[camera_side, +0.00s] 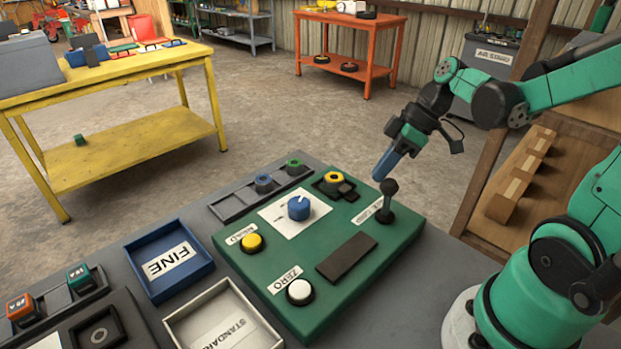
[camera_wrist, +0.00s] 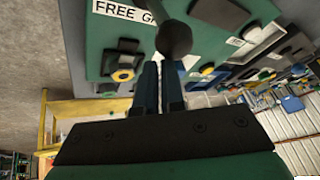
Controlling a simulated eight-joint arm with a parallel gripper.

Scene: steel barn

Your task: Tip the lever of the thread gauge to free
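The thread gauge is a green panel (camera_side: 240,262) on a grey bench. Its black lever (camera_side: 388,200) with a round knob stands roughly upright at the panel's right corner, beside a white label that is partly hidden. My gripper (camera_side: 379,176) has blue fingers, pointing down and left, just above and left of the knob and seemingly apart from it. In the wrist view the lever knob (camera_wrist: 174,38) is just beyond the fingertips (camera_wrist: 160,66), which are close together with nothing visible between them. A label reading "FREE G" (camera_wrist: 124,12) shows left of the knob.
The panel also bears a blue dial (camera_side: 299,208), a yellow button (camera_side: 251,243), a white ZERO button (camera_side: 299,292) and a dark bar (camera_side: 346,257). A blue FINE tray (camera_side: 135,247) and a white STANDARD tray (camera_side: 178,318) lie to the left.

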